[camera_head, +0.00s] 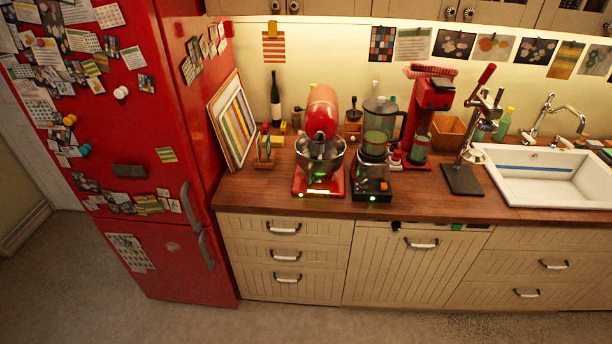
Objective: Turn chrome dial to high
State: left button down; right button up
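I cannot make out a chrome dial clearly at this distance. A blender (374,160) with a dark, shiny base stands on the wooden counter, with a green light low on its front. Left of it is a red stand mixer (322,112) with a metal bowl (319,158) and green lights on its base. Any small controls on these machines are too small to tell. Neither of my grippers is in view.
A red fridge (165,230) with magnets stands left of the counter (420,205). A red machine (430,115), a lever press (468,160) and a white sink (550,178) are to the right. Drawers (284,252) line the front. The floor (330,325) ahead is clear.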

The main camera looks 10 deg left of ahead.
aim_at(365, 186)
jog(key=u, duration=0.75)
jog(key=i, duration=0.4)
